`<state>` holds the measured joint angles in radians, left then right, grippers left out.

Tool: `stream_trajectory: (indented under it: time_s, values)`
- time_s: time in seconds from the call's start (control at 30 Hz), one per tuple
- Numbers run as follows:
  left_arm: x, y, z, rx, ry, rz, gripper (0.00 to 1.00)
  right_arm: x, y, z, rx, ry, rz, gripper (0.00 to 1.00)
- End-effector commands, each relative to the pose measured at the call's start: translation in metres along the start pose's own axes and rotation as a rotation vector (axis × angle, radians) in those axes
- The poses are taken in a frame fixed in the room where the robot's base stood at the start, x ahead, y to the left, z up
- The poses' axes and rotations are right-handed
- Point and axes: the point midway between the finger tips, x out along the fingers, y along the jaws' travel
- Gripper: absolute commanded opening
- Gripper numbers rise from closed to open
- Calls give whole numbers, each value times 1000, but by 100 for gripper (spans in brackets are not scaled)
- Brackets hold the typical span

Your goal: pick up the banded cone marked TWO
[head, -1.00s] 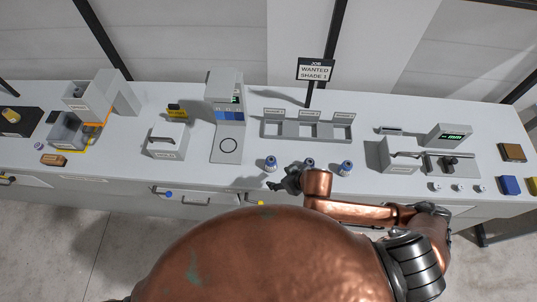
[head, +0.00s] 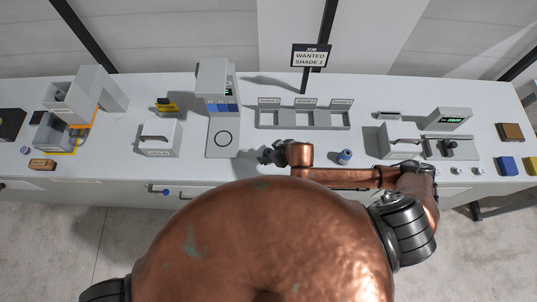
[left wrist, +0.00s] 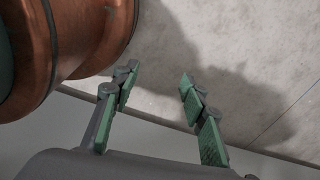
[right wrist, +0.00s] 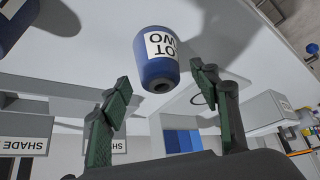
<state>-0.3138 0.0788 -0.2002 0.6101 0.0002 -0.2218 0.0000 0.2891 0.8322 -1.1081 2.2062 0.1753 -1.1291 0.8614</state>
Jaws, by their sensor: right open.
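The cone marked TWO (right wrist: 156,62) shows in the right wrist view, blue with a white label whose letters read upside down. My right gripper (right wrist: 160,77) is open, with the cone's near end between its fingertips and a gap on each side. In the head view my right gripper (head: 270,153) is low over the table's front part, and the cone marked TWO cannot be made out there. Another blue cone (head: 344,157) stands to its right, partly behind my arm. My left gripper (left wrist: 158,75) is open and empty above the floor.
A grey three-bay rack (head: 305,127) stands behind, below a sign (head: 310,56) reading WANTED SHADE 1. A grey device with a ringed plate (head: 222,152) is left of my right gripper. Another blue cone (right wrist: 12,22) shows at the right wrist view's upper left.

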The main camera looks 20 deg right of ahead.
Motion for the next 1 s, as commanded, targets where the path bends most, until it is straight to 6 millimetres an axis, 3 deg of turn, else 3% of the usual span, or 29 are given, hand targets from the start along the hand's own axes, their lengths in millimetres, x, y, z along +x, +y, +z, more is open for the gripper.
stream_trajectory:
  time_s: [0.2,0.37,0.73,1.0]
  values:
    - [-1,-2,-29,6,37,-2,40,11,0,1,0,-1,0,56]
    - [0,-3,-34,7,43,-3,40,10,0,1,0,-1,0,55]
    - [0,-2,-15,3,19,-2,40,10,0,1,0,-1,0,29]
    - [0,-3,-15,4,19,-3,40,10,0,1,0,-1,0,11]
